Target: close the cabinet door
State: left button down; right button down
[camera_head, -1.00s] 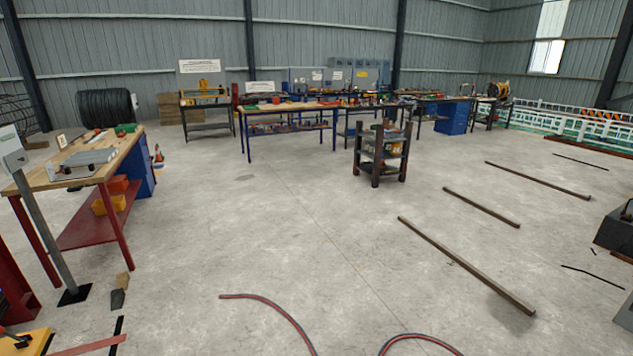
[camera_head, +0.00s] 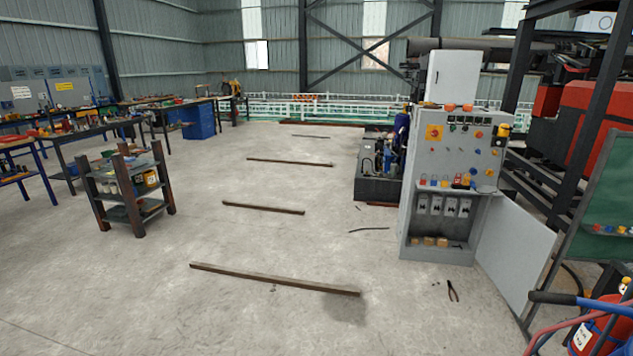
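A grey control cabinet (camera_head: 455,165) stands on the floor at the right of the head view. Its upper front carries knobs, buttons and a row of small coloured items. Its lower compartment (camera_head: 437,222) is open, with several grey units and small yellowish items inside. The cabinet door (camera_head: 515,255) is a plain light grey panel, swung wide open to the right of the cabinet, its lower edge close to the floor. Neither of my grippers shows in the view.
Pliers (camera_head: 453,291) lie on the floor in front of the cabinet. A red cylinder (camera_head: 598,325) with hoses and a blue-and-black handle (camera_head: 575,299) stands at the lower right, near the door. Several bars, such as the nearest bar (camera_head: 275,279), lie left; bare floor is between.

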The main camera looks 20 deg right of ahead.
aim_at(516, 249)
jog(key=i+l+z, duration=0.35)
jog(key=i, duration=0.2)
jog(key=i+z, duration=0.35)
jog(key=i, duration=0.2)
jog(key=i+z, duration=0.3)
jog(key=i, duration=0.25)
jog(key=i+j+z, duration=0.15)
jog(key=i+z, duration=0.2)
jog(key=i, duration=0.25)
jog(key=i+j+z, duration=0.35)
jog(key=i, duration=0.2)
jog(key=i+l+z, duration=0.25)
jog(key=i+z, duration=0.15)
jog(key=i+l+z, duration=0.15)
jog(key=i+z, duration=0.7)
jog(key=i+j+z, duration=0.2)
jog(key=i+z, duration=0.25)
